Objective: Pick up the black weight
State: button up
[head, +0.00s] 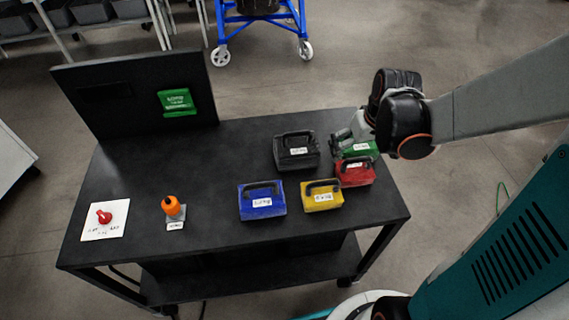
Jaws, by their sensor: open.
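The black weight (297,152) sits upright on the dark table, behind the blue and yellow weights. It is the largest of the weights and has a top handle and a white label. My gripper (347,146) is to the right of the black weight, over or beside the green weight (359,150). The gripper is open; its fingers are small in the picture, and whether they touch the green weight cannot be told. My wrist hides part of the area behind the green weight.
A blue weight (262,201), a yellow weight (322,196) and a red weight (355,172) stand close by on the table (215,243). An orange object (172,207) and a red knob (104,216) are at left. A dark upright panel (130,95) rises at the back left.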

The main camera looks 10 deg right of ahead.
aim_at(294, 151)
jog(key=k+j+z, duration=0.1)
jog(key=z, duration=0.3)
jog(key=k+z, duration=0.15)
jog(key=z, duration=0.2)
jog(key=k+j+z, duration=0.1)
jog(key=z, duration=0.3)
